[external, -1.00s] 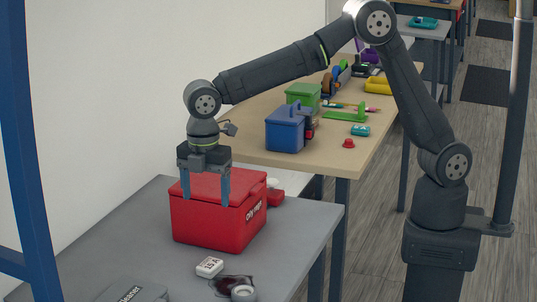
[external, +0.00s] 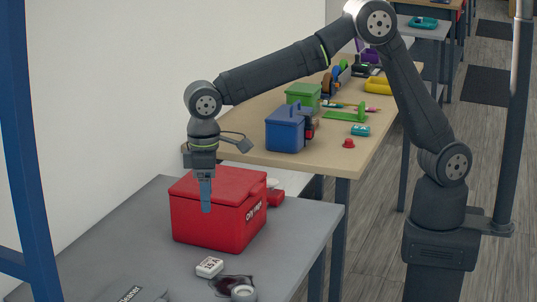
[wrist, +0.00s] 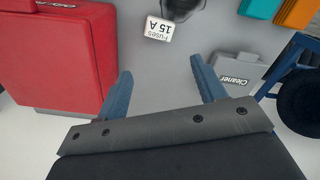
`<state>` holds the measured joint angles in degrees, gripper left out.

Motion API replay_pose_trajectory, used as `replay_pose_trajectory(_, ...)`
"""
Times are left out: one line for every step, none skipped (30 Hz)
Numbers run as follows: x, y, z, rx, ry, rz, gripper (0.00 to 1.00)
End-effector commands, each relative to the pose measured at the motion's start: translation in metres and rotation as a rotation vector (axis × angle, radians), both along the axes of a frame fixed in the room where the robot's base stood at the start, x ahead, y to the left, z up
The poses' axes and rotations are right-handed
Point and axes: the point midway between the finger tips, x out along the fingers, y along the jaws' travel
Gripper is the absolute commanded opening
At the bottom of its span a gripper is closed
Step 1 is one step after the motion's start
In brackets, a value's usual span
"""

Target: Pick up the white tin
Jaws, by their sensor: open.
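The white tin (external: 209,267), a small box marked "Fuses 15 A", lies on the grey table in front of the red box. It also shows in the wrist view (wrist: 159,28), at the top, beyond the fingertips. My gripper (external: 206,208) points down, with its blue fingers seen edge-on against the red box in the external view. In the wrist view my gripper (wrist: 162,70) is open, with only grey tabletop between the fingertips. It is apart from the tin.
The large red box (external: 215,222) is close to my gripper. Dark glasses (external: 228,283) and a round grey item (external: 244,293) lie beside the tin. A grey case marked "Cleaner" (wrist: 236,68) is near the right finger in the wrist view. Bare tabletop lies left of the tin.

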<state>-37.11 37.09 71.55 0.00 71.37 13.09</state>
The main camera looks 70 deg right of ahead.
Motion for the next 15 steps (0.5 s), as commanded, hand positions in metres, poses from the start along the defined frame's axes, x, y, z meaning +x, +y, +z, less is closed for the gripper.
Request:
replay_pose_trajectory(-0.0003, 0.0002, -0.0001, 0.0, 0.0, -0.093, 0.64)
replay_pose_trajectory(-0.0004, 0.0002, -0.0001, 0.0, 0.0, -0.156, 0.64)
replay_pose_trajectory(-0.0006, 0.0003, -0.0003, 0.0, 0.0, -0.24, 0.64)
replay_pose_trajectory(-0.0007, 0.0003, -0.0003, 0.0, 0.0, -0.303, 0.64)
replay_pose_trajectory(-0.0007, 0.0004, -0.0004, 0.0, 0.0, -0.366, 0.64)
replay_pose_trajectory(-0.001, 0.0005, -0.0005, 0.0, 0.0, -0.45, 0.64)
replay_pose_trajectory(-0.001, 0.0006, -0.0005, 0.0, 0.0, -0.513, 0.64)
replay_pose_trajectory(-0.0012, 0.0007, -0.0006, 0.0, 0.0, -0.576, 0.64)
replay_pose_trajectory(-0.0013, 0.0007, -0.0007, 0.0, 0.0, -0.661, 0.64)
replay_pose_trajectory(-0.0014, 0.0008, -0.0008, 0.0, 0.0, -0.724, 0.64)
replay_pose_trajectory(-0.0016, 0.0008, -0.0009, 0.0, 0.0, -0.787, 0.64)
replay_pose_trajectory(-0.0017, 0.001, -0.0009, 0.0, 0.0, -0.87, 0.64)
replay_pose_trajectory(-0.0019, 0.001, -0.001, 0.0, 0.0, -0.933, 0.64)
replay_pose_trajectory(-0.0019, 0.0011, -0.0011, 0.0, 0.0, -0.997, 0.64)
replay_pose_trajectory(-0.0021, 0.0013, -0.0012, 0.0, 0.0, -1.08, 0.64)
